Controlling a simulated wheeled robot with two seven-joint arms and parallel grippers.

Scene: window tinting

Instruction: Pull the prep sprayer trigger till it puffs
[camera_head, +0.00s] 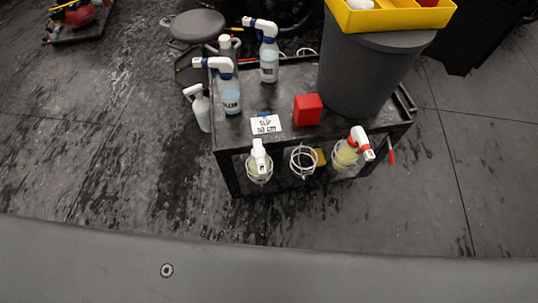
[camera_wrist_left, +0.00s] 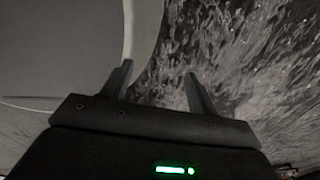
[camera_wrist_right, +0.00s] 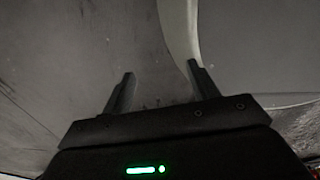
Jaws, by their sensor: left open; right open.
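Several spray bottles stand at a dark cart in the head view; I cannot tell which is the prep sprayer. Two have blue-and-white heads, one at the back (camera_head: 269,65) and one at the left (camera_head: 230,95). A white sprayer (camera_head: 201,110) is at the cart's left edge. Wire rings on the front side hold a white-headed bottle (camera_head: 258,162) and a tilted red-and-white-headed one (camera_head: 347,153); the ring (camera_head: 303,160) between them looks empty. My left gripper (camera_wrist_left: 158,70) and right gripper (camera_wrist_right: 160,70) are open and empty, away from the bottles.
The cart top (camera_head: 290,130) carries a small white sign (camera_head: 266,124), a red block (camera_head: 308,110) and a large grey bin (camera_head: 365,75) with a yellow tray (camera_head: 390,18). A stool (camera_head: 197,25) stands behind.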

